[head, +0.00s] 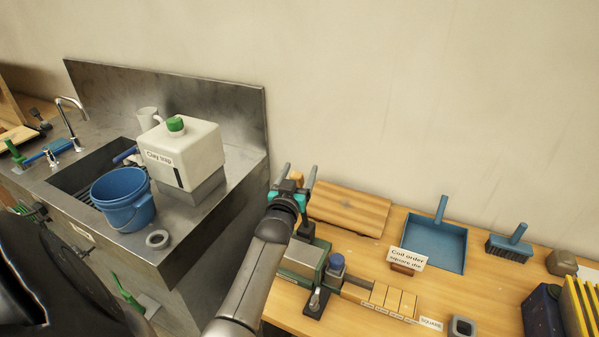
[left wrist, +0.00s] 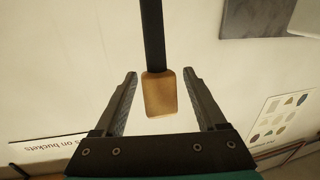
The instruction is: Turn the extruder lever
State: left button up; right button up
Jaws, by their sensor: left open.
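The extruder (head: 302,258), a grey-green body with a blue-topped part beside it, stands on the wooden bench. Its lever shows in the left wrist view as a black rod with a wooden grip (left wrist: 160,94) at its end. My left gripper (head: 299,172) is up above the extruder, near the wall end of the bench. Its fingers are open, and in the left wrist view (left wrist: 165,90) the wooden grip lies between them with a gap on both sides. In the head view my arm and gripper hide most of the lever. My right gripper is not in view.
A wooden board (head: 348,209), a blue dustpan (head: 435,242), a brush (head: 509,243) and a "Coil order" card (head: 407,254) are on the bench. Left is a metal sink unit (head: 215,215) with a blue bucket (head: 123,199) and a white clay container (head: 184,150).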

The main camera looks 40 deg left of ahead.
pick_arm(q)
jog(key=shift+w, duration=0.15)
grip_shut()
dwell(0.6)
dwell(0.9)
